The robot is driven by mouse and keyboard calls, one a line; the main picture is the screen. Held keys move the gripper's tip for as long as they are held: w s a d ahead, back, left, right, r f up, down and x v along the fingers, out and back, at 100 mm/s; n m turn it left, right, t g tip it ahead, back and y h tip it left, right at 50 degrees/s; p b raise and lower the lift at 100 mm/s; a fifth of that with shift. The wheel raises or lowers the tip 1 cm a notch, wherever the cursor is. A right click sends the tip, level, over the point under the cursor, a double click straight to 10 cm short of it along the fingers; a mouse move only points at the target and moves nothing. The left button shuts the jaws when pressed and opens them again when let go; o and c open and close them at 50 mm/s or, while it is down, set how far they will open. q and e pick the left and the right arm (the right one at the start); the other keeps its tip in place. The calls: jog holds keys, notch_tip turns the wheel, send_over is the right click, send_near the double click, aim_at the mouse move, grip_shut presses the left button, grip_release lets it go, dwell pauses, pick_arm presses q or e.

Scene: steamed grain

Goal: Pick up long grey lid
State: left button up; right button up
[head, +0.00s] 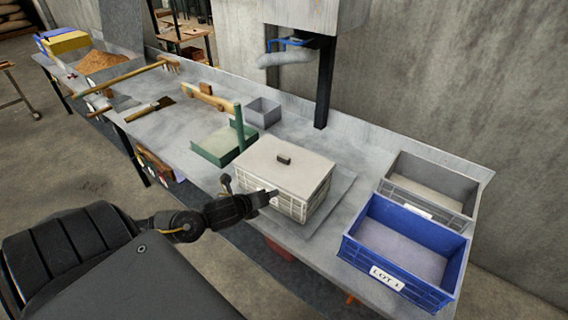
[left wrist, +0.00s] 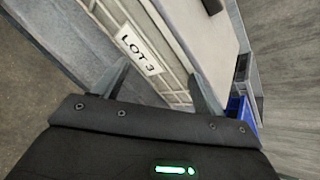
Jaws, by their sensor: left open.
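The long grey lid (head: 262,163) lies flat on a pale slatted crate (head: 300,208) in the middle of the bench. A small dark handle (head: 284,160) stands at the lid's centre. In the left wrist view, the lid (left wrist: 200,35) shows at the top, with its handle (left wrist: 212,5) cut off at the edge. My left gripper (head: 250,188) is open and empty at the crate's near left side, below the handle's level. In the left wrist view its fingers (left wrist: 162,88) spread in front of the crate's LOT 3 label (left wrist: 139,48). My right gripper is not in view.
A blue LOT 1 crate (head: 351,255) and a grey crate (head: 386,188) stand to the right. A green tray (head: 203,150) and a small grey bin (head: 263,112) are to the left. A dark post (head: 325,85) rises behind the lidded crate. Tools lie further left.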

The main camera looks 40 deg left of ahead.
aim_at(282, 157)
pick_arm(q)
jog(key=w+a+r+m+t, duration=0.2)
jog(key=w+a+r+m, duration=0.15)
jog(key=r+m, duration=0.5)
jog(key=shift+h, duration=0.3)
jog(key=x, duration=0.1)
jog(key=p+x, duration=0.1)
jog(key=x, duration=0.1)
jog(key=d+x, duration=0.1)
jog(key=x, duration=0.1)
jog(key=shift+w+p, duration=0.25)
jog(key=shift+p, duration=0.05)
jog(key=p+x, duration=0.2)
jog(key=x, duration=0.2)
jog(key=shift+w+a, duration=0.1)
jog(key=shift+w, duration=0.2)
jog(key=shift+w+f, duration=0.2)
jog(key=shift+w, duration=0.1)
jog(key=shift+s, duration=0.1)
jog(key=shift+r, duration=0.1)
jog(key=c, duration=1.3)
jog(key=shift+c, duration=0.2)
